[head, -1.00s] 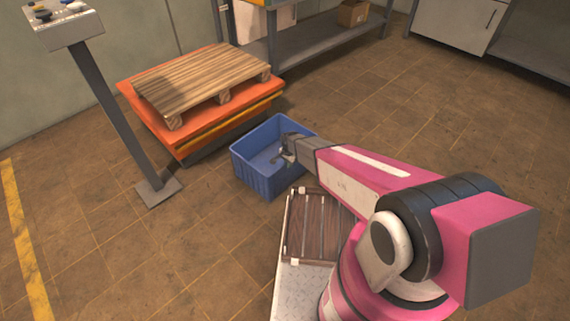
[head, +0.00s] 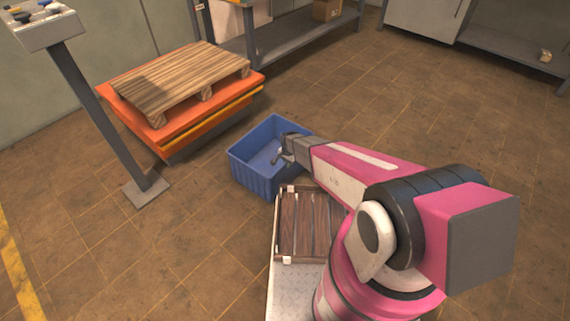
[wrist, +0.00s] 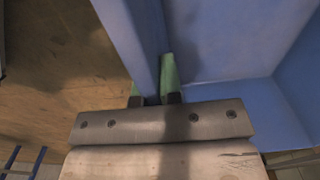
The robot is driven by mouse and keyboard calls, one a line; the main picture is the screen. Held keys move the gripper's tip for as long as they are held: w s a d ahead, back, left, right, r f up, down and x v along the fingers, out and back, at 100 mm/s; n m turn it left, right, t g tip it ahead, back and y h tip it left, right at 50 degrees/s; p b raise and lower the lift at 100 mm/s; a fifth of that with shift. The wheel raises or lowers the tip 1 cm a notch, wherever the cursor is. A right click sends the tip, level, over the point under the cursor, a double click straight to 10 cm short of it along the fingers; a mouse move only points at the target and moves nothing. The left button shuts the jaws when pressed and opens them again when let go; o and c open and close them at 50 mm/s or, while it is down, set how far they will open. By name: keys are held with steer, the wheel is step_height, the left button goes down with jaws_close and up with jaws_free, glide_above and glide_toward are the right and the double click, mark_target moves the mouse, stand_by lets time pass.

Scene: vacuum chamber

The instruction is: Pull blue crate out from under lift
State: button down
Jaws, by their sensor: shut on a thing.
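The blue crate (head: 246,177) is an open, empty-looking bin on the floor, in front and to the right of the lift. The lift (head: 180,136) is a low orange platform with a wooden pallet (head: 190,78) on top. A strip of bare floor shows between crate and lift. The crate's interior shows to the right there.
A control post (head: 95,110) stands on the floor left of the lift. A metal shelf (head: 290,38) with a cardboard box (head: 326,9) is behind. A slatted wooden crate (head: 305,222) sits on my base. Floor to the right is open.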

steer(key=shift+s+d, duration=0.55)
steer(key=shift+d, duration=0.1)
steer(key=c, duration=1.2)
jaws_free()
step_height(320, 180, up, 11)
